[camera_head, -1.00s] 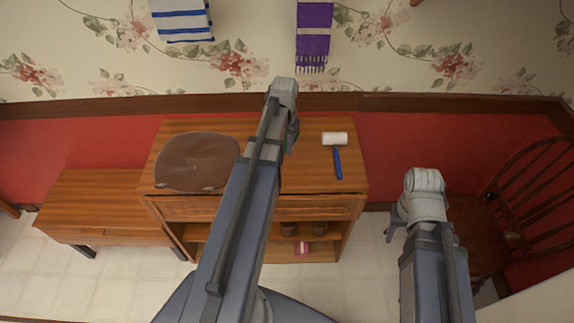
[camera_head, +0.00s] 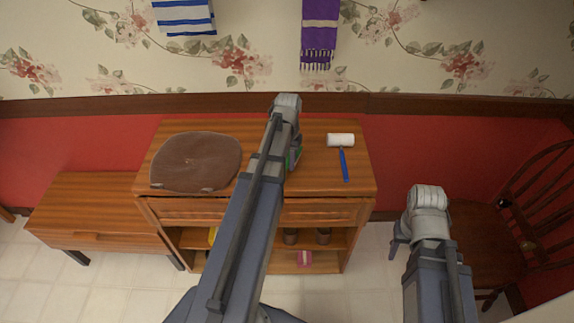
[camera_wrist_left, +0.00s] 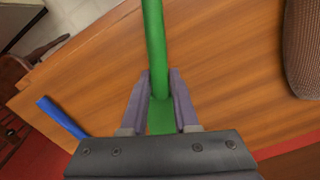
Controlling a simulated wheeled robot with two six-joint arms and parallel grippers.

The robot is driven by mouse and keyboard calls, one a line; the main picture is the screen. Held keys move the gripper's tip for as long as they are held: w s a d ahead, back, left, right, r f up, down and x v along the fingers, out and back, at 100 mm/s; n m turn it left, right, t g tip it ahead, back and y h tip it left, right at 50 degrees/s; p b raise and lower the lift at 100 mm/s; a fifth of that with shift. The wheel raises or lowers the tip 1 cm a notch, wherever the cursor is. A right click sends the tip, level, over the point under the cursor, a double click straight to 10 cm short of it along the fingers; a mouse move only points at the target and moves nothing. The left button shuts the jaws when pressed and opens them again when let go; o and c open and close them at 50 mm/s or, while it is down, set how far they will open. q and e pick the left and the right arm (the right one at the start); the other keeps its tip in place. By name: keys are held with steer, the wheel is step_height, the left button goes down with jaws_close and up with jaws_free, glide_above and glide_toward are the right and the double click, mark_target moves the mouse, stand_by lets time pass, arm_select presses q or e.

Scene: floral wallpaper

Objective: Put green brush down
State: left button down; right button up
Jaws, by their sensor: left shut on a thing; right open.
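The green brush (camera_wrist_left: 154,45) is between the fingers of my left gripper (camera_wrist_left: 159,88), which is shut on its handle. In the left wrist view its handle runs up out of the frame, so its head is hidden. I cannot tell whether the brush touches the wood. My right gripper (camera_head: 397,238) is low in front of the chair, away from the cabinet, open and empty.
A white roller with a blue handle (camera_head: 343,165) lies right of my left gripper on the cabinet. A brown round cushion-like thing (camera_head: 195,162) lies at the left. Bare wood shows between them. A lower bench (camera_head: 90,205) stands left, a wooden chair (camera_head: 485,235) right.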

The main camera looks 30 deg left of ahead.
mark_target(288, 160)
arm_select(q)
steer(key=shift+f, duration=0.15)
steer(key=c, duration=0.7)
jaws_free()
steer(key=r+p, duration=1.2)
steer(key=shift+w+r, duration=0.2)
steer(key=shift+w, duration=0.05)
steer(key=s+d+m, duration=0.2)
steer(key=s+d, duration=0.2)
steer(key=d, duration=0.6)
steer(key=s+d+m, duration=0.1)
steer(key=s+d, duration=0.3)
steer(key=d, duration=0.5)
steer(key=s+d+m+y, duration=0.1)
steer(key=s+d, duration=0.3)
steer(key=d, duration=0.6)
steer(key=shift+d+m, duration=0.35)
steer(key=shift+m, duration=0.45)
